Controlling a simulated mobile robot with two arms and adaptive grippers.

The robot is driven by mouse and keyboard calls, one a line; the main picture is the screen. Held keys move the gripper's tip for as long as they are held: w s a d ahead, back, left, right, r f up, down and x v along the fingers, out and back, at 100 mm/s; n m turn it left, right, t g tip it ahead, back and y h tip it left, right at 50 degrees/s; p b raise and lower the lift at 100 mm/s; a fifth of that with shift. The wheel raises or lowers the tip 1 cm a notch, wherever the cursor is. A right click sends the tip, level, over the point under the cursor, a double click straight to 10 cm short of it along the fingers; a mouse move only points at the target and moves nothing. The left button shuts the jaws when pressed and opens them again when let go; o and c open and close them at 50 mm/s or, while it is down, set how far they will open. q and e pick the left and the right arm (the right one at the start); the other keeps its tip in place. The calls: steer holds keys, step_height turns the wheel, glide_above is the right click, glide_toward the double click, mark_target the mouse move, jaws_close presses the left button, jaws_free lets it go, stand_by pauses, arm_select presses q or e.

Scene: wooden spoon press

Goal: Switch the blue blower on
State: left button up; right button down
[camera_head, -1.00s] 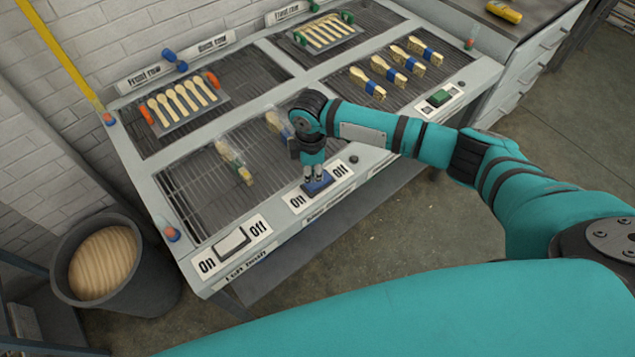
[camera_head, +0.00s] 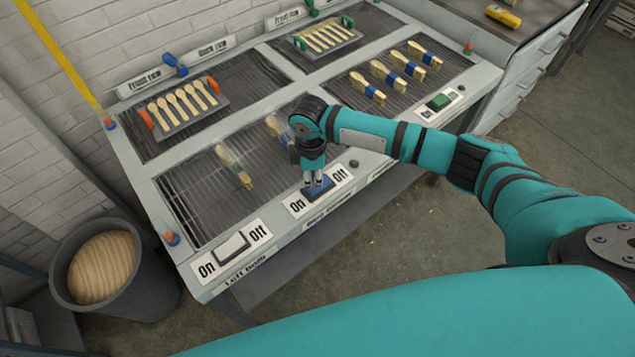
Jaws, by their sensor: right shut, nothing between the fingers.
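The blue blower switch (camera_head: 321,192) is a blue rocker on a white plate at the front edge of the press table, between the words On and Off. My right gripper (camera_head: 319,184) is shut and points down at the blue rocker, its fingertips at or just above it. I cannot tell whether they touch. The fingers partly cover the rocker, so its tilt is hard to read. My left gripper is out of view.
A white rocker switch (camera_head: 233,245) is to the left and a green switch (camera_head: 439,102) to the right. A dark bin (camera_head: 143,262) stands at lower left.

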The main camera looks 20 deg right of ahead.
mark_target(312, 188)
steer(key=shift+f+b, duration=0.65)
steer(key=shift+f, duration=0.6)
stand_by(0.8)
steer(key=shift+r, duration=0.15)
step_height(312, 188, up, 7)
steer(key=p, duration=0.7)
steer(key=shift+p, duration=0.35)
